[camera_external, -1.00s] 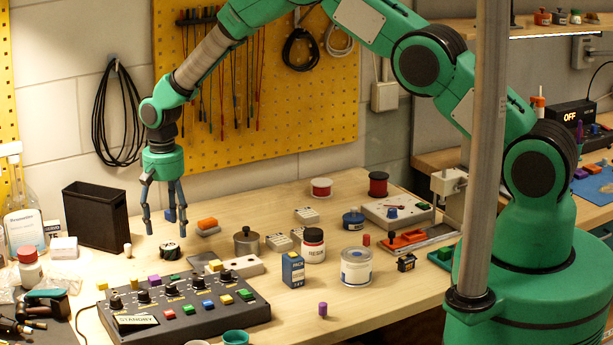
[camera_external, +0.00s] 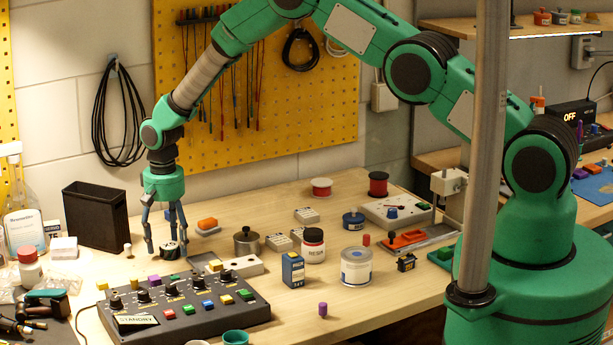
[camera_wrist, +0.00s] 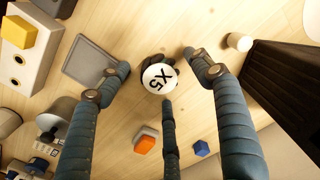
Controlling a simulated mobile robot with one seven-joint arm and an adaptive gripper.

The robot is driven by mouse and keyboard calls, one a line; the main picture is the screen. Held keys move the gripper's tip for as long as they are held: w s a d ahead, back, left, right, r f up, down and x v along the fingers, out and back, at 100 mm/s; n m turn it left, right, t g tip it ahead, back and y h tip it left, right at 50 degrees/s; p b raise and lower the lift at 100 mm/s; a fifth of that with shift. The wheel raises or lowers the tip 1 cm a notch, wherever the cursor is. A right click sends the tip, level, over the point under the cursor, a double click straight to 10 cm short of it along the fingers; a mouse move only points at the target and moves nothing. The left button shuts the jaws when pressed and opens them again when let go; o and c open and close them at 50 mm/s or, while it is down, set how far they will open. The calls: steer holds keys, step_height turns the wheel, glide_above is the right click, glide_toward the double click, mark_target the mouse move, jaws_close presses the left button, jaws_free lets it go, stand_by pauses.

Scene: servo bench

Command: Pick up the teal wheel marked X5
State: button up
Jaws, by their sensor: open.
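The wheel marked X5 (camera_external: 168,250) stands on the wooden bench. In the wrist view its round white top with black X5 lettering (camera_wrist: 159,77) faces the camera; its side looks dark, and I cannot clearly make out teal. My gripper (camera_external: 167,243) points down with its three fingers spread around the wheel. In the wrist view one finger is to the left, one to the right and one below, close to its edge. Gaps show between the left and right fingers and the wheel. The jaws are open and hold nothing.
A grey flat tray (camera_wrist: 95,65) lies close by the wheel. A black bin (camera_external: 95,218), a small cream peg (camera_wrist: 239,41), an orange-topped block (camera_wrist: 145,144) and a blue block (camera_wrist: 202,148) are around it. A control box (camera_external: 185,305) stands in front.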

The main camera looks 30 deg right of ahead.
mark_target(169, 245)
steer(key=shift+c, duration=0.5)
steer(key=c, duration=1.2)
steer(key=shift+o, duration=0.2)
steer(key=shift+r, duration=0.1)
step_height(169, 245, up, 10)
steer(key=b, duration=0.1)
